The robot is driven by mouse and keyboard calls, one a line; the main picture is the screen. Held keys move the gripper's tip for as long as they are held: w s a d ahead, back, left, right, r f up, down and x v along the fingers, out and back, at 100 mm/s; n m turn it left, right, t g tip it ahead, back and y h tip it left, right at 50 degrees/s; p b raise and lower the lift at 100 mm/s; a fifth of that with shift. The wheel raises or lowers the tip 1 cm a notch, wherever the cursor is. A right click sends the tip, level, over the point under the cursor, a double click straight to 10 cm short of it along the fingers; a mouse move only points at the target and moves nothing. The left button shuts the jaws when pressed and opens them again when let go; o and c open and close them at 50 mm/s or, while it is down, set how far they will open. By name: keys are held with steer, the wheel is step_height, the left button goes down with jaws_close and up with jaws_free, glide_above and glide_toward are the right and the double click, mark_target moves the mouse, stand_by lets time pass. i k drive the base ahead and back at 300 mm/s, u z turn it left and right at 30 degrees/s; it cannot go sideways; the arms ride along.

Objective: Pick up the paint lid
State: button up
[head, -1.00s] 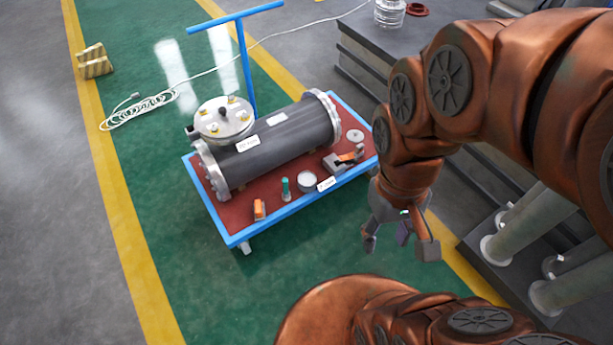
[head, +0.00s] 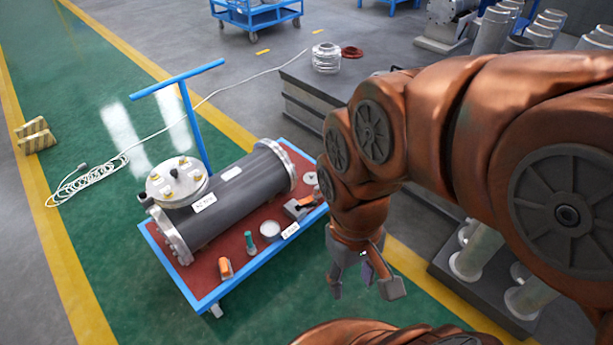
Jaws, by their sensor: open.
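The blue-framed cart (head: 181,283) with a red top stands on the green floor strip, left of my gripper. A small round tin (head: 270,229) with a pale top sits near its front edge. A flat grey disc (head: 311,178) lies at the cart's right end. I cannot tell at this size whether the paint lid is the tin's top or this disc. My gripper (head: 363,284) hangs pointing down, open and empty, to the right of the cart and apart from everything on it.
A dark flanged shell (head: 236,198) fills the cart's back half. An orange item (head: 225,269), a green-capped bottle (head: 250,243) and a grey-orange tool (head: 299,207) lie along the front. A dark platform (head: 300,100) with pipes stands behind and right of my arm.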

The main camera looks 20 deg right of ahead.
mark_target(309, 178)
steer(key=z, duration=1.15)
steer(key=i, duration=2.1)
steer(key=u, duration=2.5)
